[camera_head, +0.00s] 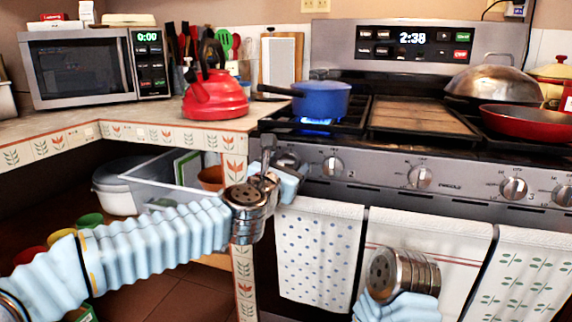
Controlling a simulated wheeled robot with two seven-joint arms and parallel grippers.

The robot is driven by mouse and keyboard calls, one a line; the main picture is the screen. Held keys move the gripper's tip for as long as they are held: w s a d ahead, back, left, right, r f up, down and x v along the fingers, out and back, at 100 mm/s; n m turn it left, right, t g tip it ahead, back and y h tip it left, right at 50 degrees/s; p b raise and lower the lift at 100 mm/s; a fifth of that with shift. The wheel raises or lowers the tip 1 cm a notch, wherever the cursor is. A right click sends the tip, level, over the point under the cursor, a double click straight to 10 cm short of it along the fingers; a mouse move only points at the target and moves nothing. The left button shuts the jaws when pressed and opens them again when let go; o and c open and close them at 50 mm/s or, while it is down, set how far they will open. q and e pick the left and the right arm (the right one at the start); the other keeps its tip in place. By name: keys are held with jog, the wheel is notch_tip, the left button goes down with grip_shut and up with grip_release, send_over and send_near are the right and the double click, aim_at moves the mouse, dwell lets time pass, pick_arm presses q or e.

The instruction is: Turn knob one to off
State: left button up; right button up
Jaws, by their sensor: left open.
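The stove's front panel (385,172) carries a row of knobs. The leftmost knob (288,160) is at the panel's left end, partly hidden by my left gripper. A second knob (333,166) is just to its right. My left gripper (276,158) is open and right in front of the leftmost knob; I cannot tell whether it touches it. A blue flame (318,122) burns on the left front burner under a blue pot (321,99). Part of my right arm shows low in front of the stove; its gripper is not in view.
More knobs (420,177) line the panel to the right. Towels (320,255) hang below it. A red pan (530,122) and a metal dome lid (500,80) sit on the right of the stove. A red kettle (215,97) stands on the counter at left.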

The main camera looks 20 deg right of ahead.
pick_arm(q)
jog(key=c, duration=1)
jog(key=shift+c, duration=0.2)
jog(key=shift+m, duration=0.3)
jog(key=m, duration=0.4)
jog(key=shift+p, duration=0.35)
jog(key=m+p, duration=0.1)
jog(key=m, duration=0.3)
jog(key=shift+s+d+m, duration=0.1)
jog(key=shift+m, duration=0.3)
jog(key=m+p, duration=0.1)
jog(key=m, duration=0.3)
jog(key=shift+f, duration=0.15)
jog(key=shift+f+m+p, duration=0.15)
jog(key=shift+m+p, duration=0.25)
jog(key=shift+m, duration=1.8)
